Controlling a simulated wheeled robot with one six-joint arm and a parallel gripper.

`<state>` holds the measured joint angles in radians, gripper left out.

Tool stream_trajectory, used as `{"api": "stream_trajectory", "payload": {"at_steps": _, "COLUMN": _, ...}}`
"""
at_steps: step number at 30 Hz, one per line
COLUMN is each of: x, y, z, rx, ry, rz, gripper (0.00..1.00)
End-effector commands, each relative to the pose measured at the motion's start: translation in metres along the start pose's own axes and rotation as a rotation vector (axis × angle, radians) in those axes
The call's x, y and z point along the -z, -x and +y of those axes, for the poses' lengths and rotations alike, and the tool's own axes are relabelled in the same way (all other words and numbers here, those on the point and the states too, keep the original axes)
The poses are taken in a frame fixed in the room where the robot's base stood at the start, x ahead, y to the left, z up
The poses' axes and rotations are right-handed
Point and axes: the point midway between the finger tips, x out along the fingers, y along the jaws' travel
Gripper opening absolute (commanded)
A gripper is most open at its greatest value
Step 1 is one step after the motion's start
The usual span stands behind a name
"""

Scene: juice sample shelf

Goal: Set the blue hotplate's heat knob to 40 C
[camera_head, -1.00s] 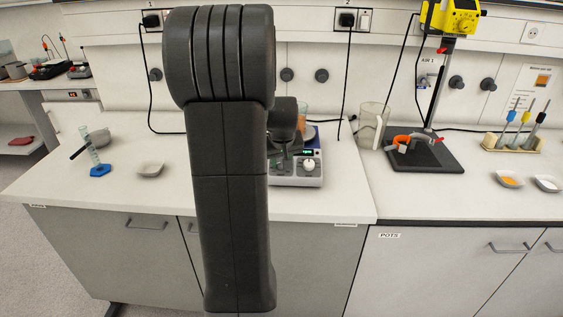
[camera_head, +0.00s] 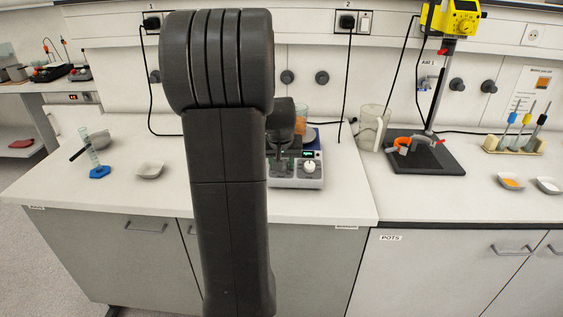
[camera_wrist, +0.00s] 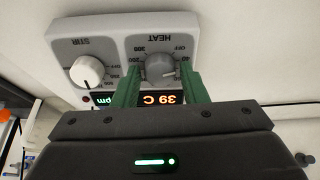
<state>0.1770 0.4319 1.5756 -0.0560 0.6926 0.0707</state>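The blue hotplate (camera_head: 296,180) stands on the bench, partly hidden behind my arm in the head view. In the wrist view its grey control panel (camera_wrist: 112,45) appears upside down. The orange heat display (camera_wrist: 163,97) reads 39 C. The white stir knob (camera_wrist: 86,71) is to the left, clear of the fingers. In the head view my gripper (camera_head: 282,162) is at the panel, and the heat knob is hidden.
A beaker of orange liquid (camera_head: 301,115) stands on the hotplate. A clear jug (camera_head: 371,128) and a dark stand base (camera_head: 430,155) are to the right. A small bowl (camera_head: 150,171) and a cylinder with a blue foot (camera_head: 98,171) are at left. The bench front is clear.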

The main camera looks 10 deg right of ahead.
Motion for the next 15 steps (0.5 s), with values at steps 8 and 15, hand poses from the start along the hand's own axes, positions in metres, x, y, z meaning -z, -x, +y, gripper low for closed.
{"api": "stream_trajectory", "payload": {"at_steps": 8, "x": 0.0, "y": 0.0, "z": 0.0, "rx": 0.0, "ry": 0.0, "rz": 0.0, "gripper": 0.52}}
{"api": "stream_trajectory", "payload": {"at_steps": 15, "x": 0.001, "y": 0.013, "z": 0.0, "rx": 0.0, "ry": 0.0, "rz": 0.003, "gripper": 0.52}}
